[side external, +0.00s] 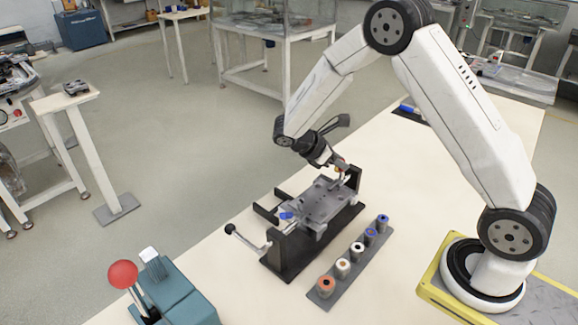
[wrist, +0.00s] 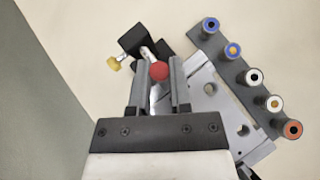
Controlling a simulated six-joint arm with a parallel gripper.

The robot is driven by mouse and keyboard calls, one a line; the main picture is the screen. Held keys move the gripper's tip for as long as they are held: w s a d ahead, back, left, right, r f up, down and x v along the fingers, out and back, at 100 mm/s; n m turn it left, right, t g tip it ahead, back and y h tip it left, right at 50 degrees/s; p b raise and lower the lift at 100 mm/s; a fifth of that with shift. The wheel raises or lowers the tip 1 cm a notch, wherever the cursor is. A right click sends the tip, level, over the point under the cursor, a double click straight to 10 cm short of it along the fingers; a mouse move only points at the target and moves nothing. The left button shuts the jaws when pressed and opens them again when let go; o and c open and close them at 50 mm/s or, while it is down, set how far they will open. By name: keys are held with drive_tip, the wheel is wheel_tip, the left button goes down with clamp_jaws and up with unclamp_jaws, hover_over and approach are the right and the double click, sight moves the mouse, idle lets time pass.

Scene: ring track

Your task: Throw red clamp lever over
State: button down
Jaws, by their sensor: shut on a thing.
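The red clamp lever shows in the wrist view as a red ball knob (wrist: 159,70) on a short pale metal arm. My gripper (wrist: 157,62) has its two fingers on either side of the knob, shut on it. In the side view my gripper (side external: 341,170) reaches down to the far right end of the grey fixture plate (side external: 325,201), with a small spot of red at its fingertips. The plate sits on a black stand (side external: 290,254). The fingers hide most of the lever's arm, and I cannot tell its angle.
A rack (side external: 350,266) of several coloured rollers stands in front of the fixture. A black-knobbed handle (side external: 245,239) sticks out at the fixture's left. A teal device with a big red ball (side external: 123,274) stands front left. A yellow knob (wrist: 113,63) lies left of the fingers.

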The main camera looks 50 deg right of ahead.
drive_tip(key=c, duration=0.5)
unclamp_jaws()
drive_tip(key=shift+c, duration=0.2)
drive_tip(key=shift+a+r, duration=0.1)
drive_tip(key=v, duration=0.7)
drive_tip(key=shift+w+a+r, duration=0.2)
drive_tip(key=shift+s, duration=0.15)
drive_tip(key=s+a+f+m+t+y, duration=0.1)
drive_tip(key=s+a+m+t+y, duration=0.7)
drive_tip(key=s+m, duration=0.3)
drive_tip(key=shift+s+f+y, duration=0.25)
drive_tip(key=shift+s+y, duration=0.15)
drive_tip(key=shift+s, duration=0.6)
